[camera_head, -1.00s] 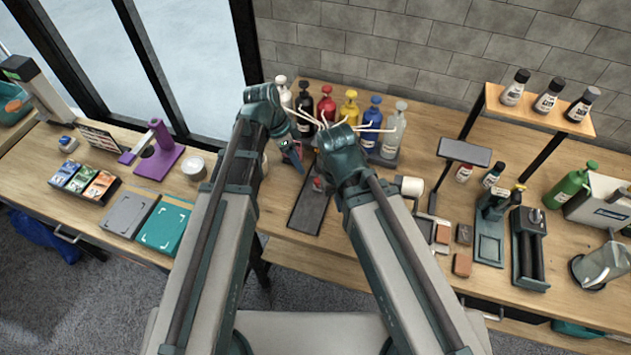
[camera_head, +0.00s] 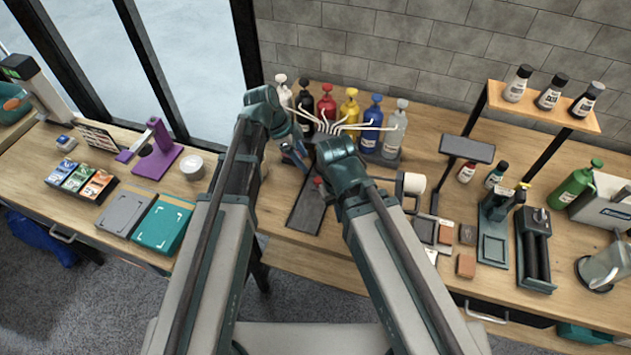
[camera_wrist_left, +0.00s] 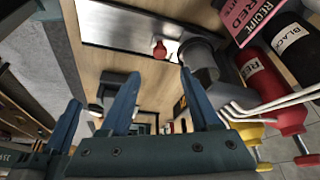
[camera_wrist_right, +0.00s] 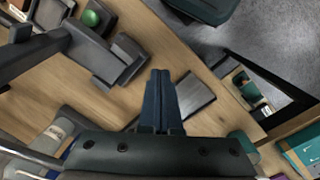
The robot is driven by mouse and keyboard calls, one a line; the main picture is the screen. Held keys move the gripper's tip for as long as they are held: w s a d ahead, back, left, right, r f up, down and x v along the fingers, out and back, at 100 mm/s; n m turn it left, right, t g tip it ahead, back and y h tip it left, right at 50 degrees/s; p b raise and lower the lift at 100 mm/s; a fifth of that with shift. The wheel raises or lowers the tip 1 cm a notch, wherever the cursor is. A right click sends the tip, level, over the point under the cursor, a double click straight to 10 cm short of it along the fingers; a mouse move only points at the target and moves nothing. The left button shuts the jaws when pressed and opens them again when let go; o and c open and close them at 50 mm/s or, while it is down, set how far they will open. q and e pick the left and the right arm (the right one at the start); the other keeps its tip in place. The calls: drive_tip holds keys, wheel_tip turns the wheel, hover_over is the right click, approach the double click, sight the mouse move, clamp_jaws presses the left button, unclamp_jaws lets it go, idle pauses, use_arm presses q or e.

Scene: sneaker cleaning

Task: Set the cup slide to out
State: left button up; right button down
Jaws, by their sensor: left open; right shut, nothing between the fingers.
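The cup slide appears to be the dark flat plate (camera_head: 305,212) with a red knob (camera_head: 319,183), in front of the dispenser with several white tubes (camera_head: 335,125). In the left wrist view the plate (camera_wrist_left: 110,22) runs along the top, with the red knob (camera_wrist_left: 160,48) near its edge. My left gripper (camera_wrist_left: 157,82) is open; the knob shows just beyond the gap between its fingertips, apparently untouched. My right gripper (camera_wrist_right: 160,75) is shut and empty, with a grey plate (camera_wrist_right: 195,95) beside its fingers. In the head view its wrist hides its fingers and part of the dispenser.
Several coloured bottles, including a red one (camera_head: 326,105) and a yellow one (camera_head: 349,108), stand behind the dispenser. A white roll (camera_head: 413,183) is close to the right wrist. A pink recipe card (camera_wrist_left: 245,18) shows near the left gripper. Bare wood lies left of the plate.

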sight(317, 179)
use_arm(q)
drive_tip(key=b+x, duration=0.8)
drive_tip(key=x, duration=0.2)
drive_tip(key=shift+a, duration=0.1)
use_arm(e)
wheel_tip(317, 179, down, 9)
drive_tip(key=shift+f, duration=0.15)
use_arm(q)
clamp_jaws()
idle(0.6)
